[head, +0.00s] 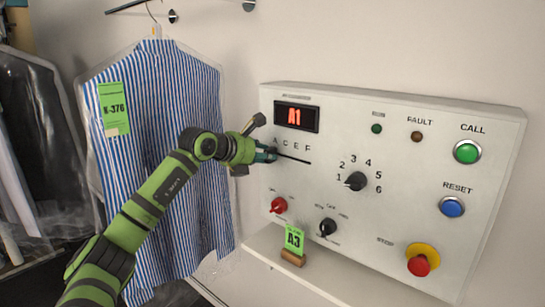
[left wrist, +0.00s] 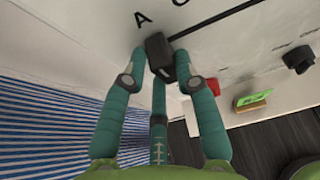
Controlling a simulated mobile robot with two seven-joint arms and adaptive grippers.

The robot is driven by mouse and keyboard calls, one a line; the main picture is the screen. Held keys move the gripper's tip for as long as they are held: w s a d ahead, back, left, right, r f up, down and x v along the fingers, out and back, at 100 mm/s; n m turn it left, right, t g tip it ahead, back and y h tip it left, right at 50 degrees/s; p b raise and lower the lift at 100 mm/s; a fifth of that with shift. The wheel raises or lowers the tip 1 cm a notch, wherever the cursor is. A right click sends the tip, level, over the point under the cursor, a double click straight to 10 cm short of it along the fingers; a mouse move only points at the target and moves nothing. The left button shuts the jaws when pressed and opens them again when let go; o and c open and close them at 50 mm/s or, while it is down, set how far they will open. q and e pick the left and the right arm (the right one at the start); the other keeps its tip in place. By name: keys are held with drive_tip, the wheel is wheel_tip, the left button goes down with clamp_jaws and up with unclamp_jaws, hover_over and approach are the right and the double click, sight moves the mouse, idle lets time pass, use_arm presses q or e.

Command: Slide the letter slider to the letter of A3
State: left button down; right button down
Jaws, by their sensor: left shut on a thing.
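The letter slider's black knob (left wrist: 158,52) sits at the left end of its dark slot (head: 295,159), just below the letter A in the left wrist view. The letters A, C, E, F (head: 292,146) run above the slot. My left gripper (head: 268,154) is at the panel with its teal fingers (left wrist: 160,62) shut around the knob. In the head view the fingers largely hide the knob. The red display (head: 295,117) reads A1. A green tag (head: 294,238) on a small wooden stand reads A3. My right gripper is in neither view.
The panel also carries a number dial (head: 355,181) marked 1 to 6, a red knob (head: 279,205), a black knob (head: 328,227), and call, reset and stop buttons. A striped shirt (head: 160,160) in clear plastic hangs left, close behind my left arm.

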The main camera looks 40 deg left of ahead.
use_arm(q)
drive_tip(key=shift+a+r, duration=0.2)
drive_tip(key=shift+a, duration=0.05)
drive_tip(key=c, duration=1.3)
unclamp_jaws()
drive_tip(key=o, duration=0.4)
drive_tip(key=shift+c, duration=0.2)
drive_tip(key=shift+a+f, duration=0.1)
drive_tip(key=shift+f, duration=0.1)
